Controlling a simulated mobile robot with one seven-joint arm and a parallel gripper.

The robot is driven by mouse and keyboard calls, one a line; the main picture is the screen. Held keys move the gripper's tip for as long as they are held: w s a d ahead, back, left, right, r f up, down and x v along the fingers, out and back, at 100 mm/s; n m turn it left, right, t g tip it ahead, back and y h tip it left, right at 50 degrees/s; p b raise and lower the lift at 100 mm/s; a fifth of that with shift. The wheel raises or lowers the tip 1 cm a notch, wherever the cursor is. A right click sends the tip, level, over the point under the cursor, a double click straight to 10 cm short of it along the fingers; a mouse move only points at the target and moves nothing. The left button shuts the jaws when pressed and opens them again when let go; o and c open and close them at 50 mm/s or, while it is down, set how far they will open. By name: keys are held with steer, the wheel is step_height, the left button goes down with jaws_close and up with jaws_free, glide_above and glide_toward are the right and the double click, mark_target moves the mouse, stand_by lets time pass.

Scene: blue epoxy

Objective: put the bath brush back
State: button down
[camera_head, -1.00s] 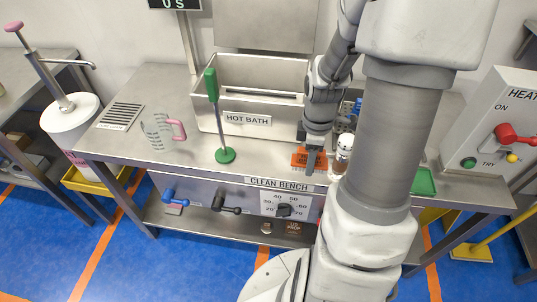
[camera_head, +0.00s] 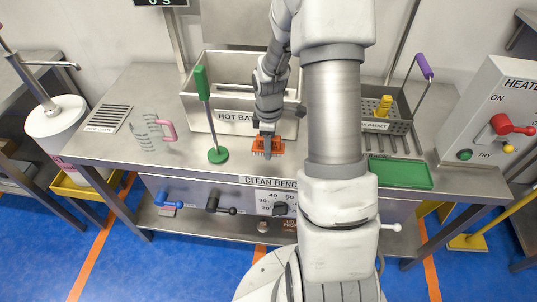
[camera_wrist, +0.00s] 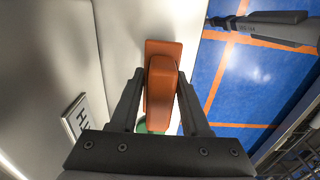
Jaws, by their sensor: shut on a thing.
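The bath brush (camera_head: 259,145) is orange and sits in front of the hot bath, over the front part of the steel bench. My gripper (camera_head: 267,152) is shut on it. In the wrist view the brush (camera_wrist: 162,90) lies between my two fingers, with a wider orange part beyond a rounded block. Whether the brush touches the bench cannot be told. The hot bath (camera_head: 200,117) is an open steel tank behind my gripper, with its label partly hidden by my arm.
On the right are a perforated basket (camera_head: 400,115), a slotted rack (camera_head: 408,145) with a partly hidden label, a green tray (camera_head: 400,174) and the heater box (camera_head: 490,110).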

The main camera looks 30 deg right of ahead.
mark_target(268, 162)
steer(key=shift+f, duration=2.05)
steer(key=shift+f+b, duration=0.1)
steer(key=shift+b, duration=0.2)
steer(key=shift+f, duration=0.15)
steer(key=shift+c, duration=1.9)
jaws_free()
steer(key=shift+r, duration=0.2)
